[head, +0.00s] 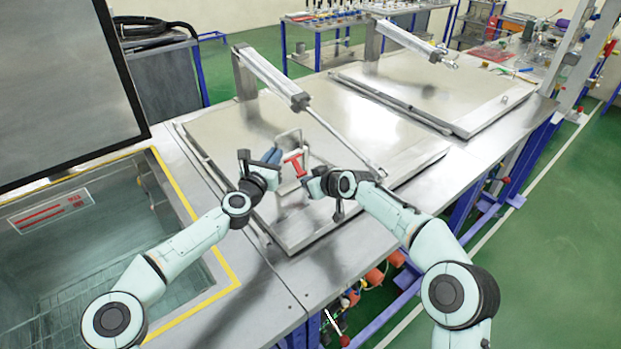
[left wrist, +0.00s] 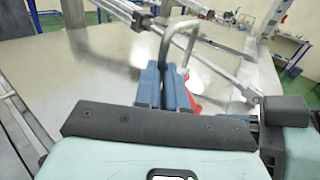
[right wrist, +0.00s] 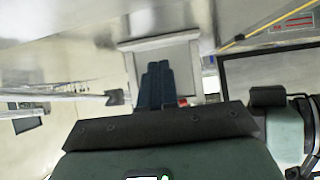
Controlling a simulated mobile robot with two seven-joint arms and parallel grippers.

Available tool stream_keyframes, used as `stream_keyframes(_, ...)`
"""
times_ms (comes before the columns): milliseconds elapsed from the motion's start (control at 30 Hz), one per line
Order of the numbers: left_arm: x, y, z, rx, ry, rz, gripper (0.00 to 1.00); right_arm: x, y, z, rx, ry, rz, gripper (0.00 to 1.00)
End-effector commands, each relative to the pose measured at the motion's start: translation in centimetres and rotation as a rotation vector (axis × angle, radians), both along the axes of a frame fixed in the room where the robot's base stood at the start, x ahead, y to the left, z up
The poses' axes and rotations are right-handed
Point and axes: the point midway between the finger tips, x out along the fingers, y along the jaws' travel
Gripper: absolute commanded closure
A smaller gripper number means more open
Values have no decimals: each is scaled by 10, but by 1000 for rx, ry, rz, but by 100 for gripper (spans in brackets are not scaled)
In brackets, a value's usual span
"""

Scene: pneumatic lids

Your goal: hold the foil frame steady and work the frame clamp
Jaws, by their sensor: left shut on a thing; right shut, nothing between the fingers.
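The foil frame (head: 291,136), a grey bent-tube loop, stands over the near steel lid. It also shows in the left wrist view (left wrist: 183,26) and, as a pale bar and side, in the right wrist view (right wrist: 160,42). My left gripper (head: 274,156) is shut on the frame's left side; its blue fingers show in the left wrist view (left wrist: 166,80). The red frame clamp (head: 294,165) is between my two grippers and partly hidden in both wrist views. My right gripper (head: 308,181) is shut and empty, just right of the clamp; contact cannot be told.
A pneumatic cylinder (head: 270,75) with a long rod slants over the near lid (head: 220,125), behind my grippers. A second lid (head: 430,85) lies farther back. An open, yellow-edged tank (head: 190,200) is at the left. The lid is bare around the frame.

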Motion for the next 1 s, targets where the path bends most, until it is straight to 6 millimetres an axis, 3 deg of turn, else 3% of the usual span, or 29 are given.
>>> stream_keyframes(300, 0, 0, 0, 0, -1, 0, 100, 6, 4, -11, -1, -2, 0, 100)
stream_keyframes(1000, 0, 0, 0, 0, -1, 0, 100, 6, 4, -12, -1, -2, 0, 100)
